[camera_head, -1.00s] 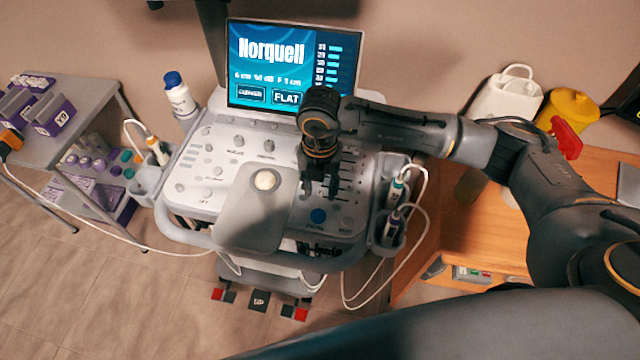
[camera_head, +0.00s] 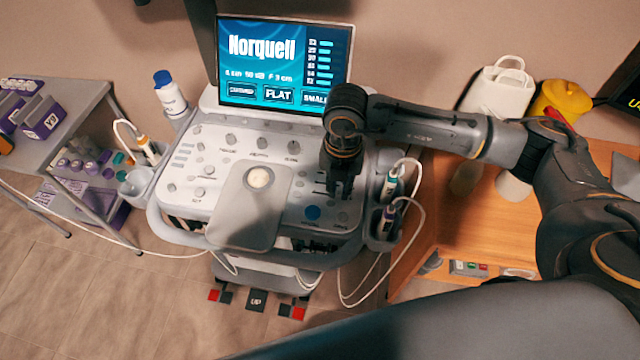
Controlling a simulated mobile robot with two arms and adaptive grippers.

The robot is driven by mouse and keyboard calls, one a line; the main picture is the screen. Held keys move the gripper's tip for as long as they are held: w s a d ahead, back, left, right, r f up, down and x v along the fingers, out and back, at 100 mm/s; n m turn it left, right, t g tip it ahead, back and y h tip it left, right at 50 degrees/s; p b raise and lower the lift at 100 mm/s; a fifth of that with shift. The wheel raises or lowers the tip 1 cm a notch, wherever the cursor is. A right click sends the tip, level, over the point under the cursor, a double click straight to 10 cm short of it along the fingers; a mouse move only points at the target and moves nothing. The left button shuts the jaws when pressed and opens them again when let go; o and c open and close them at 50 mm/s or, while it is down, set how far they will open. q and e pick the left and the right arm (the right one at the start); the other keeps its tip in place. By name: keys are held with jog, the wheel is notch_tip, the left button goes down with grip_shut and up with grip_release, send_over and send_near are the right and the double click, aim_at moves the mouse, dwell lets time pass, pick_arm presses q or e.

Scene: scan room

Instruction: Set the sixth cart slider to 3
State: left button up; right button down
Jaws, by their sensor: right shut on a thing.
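The scan cart's control panel (camera_head: 215,208) is at the middle, below a lit screen (camera_head: 285,65) reading "Norquell". The cart's slider bank is on the panel's right side, largely hidden behind my right gripper. My right gripper (camera_head: 339,192) points down at this bank and is shut on a slider knob, which its fingers hide. I cannot tell from the picture which slider it is or its exact setting. Level bars (camera_head: 325,62) show at the screen's right, their labels too small to read surely. My left gripper is not in view.
Probes (camera_head: 389,188) with looping cables hang at the cart's right edge. A capped bottle (camera_head: 169,93) stands at its left. A wooden desk (camera_head: 480,225) is at the right.

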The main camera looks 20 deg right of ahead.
jog(key=shift+s+d, duration=0.2)
jog(key=shift+d, duration=0.25)
jog(key=shift+a, duration=0.1)
jog(key=c, duration=1.8)
grip_release()
jog(key=o, duration=0.5)
jog(key=shift+s+d, duration=0.1)
jog(key=shift+d, duration=0.1)
jog(key=shift+c, duration=0.2)
